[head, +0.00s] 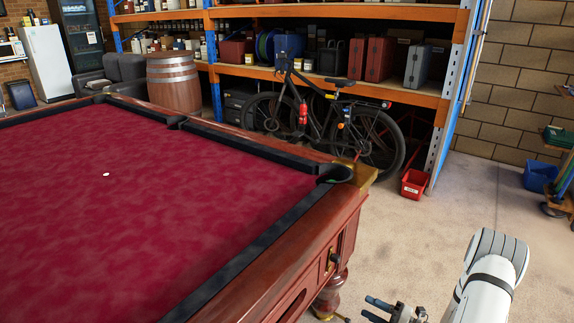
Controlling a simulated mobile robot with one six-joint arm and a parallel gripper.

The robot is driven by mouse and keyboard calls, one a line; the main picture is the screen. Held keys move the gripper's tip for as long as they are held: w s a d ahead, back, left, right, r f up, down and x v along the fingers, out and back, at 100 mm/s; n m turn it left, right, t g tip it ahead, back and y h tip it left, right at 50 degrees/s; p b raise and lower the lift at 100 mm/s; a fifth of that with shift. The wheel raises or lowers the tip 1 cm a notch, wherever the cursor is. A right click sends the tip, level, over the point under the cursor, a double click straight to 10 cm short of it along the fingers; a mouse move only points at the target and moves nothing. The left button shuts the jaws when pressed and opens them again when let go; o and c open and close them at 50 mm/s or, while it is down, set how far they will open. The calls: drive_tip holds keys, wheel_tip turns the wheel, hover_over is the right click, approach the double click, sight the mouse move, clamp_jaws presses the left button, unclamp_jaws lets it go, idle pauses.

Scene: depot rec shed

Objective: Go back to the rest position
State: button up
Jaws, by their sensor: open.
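My gripper (374,309) shows at the bottom edge of the head view, to the right of the pool table's leg. Its dark fingers are apart and nothing shows between them. My white arm comes down from the right of it, and its lower part is cut off by the picture edge. The gripper is apart from the pool table (130,200), which has a red cloth and a dark wooden frame.
A small white spot or ball (106,174) is on the cloth. A black bicycle (330,120) leans by the blue and orange shelving (440,100). A red bin (414,184) and a blue bin (540,176) stand on the floor. The floor (440,215) right of the table is clear.

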drive_tip(key=s+a+r+n+g+h+p, duration=0.1)
drive_tip(key=s+a+r+n+g+p, duration=0.2)
drive_tip(key=r+n, duration=0.55)
drive_tip(key=s+a+r+n+g+h+p, duration=0.1)
drive_tip(key=s+a+r+n+g+h, duration=0.15)
drive_tip(key=a+r+n+g, duration=0.4)
drive_tip(key=s+a+r+n+g+h+p, duration=0.1)
drive_tip(key=s+a+r+n+g+p, duration=0.2)
drive_tip(key=r+n, duration=0.65)
drive_tip(key=s+d+r+n+t+h+p, duration=0.1)
drive_tip(key=s+r+n+t+h+p, duration=0.1)
drive_tip(key=s+r+n+h, duration=0.3)
drive_tip(key=s+d+r+n+t+h+p, duration=0.1)
drive_tip(key=s+r+n+h, duration=0.4)
drive_tip(key=r+n, duration=0.9)
drive_tip(key=shift+s+n+t+p, duration=0.55)
drive_tip(key=shift+s+t+p, duration=0.3)
drive_tip(key=shift+s, duration=0.85)
drive_tip(key=shift+c, duration=0.5)
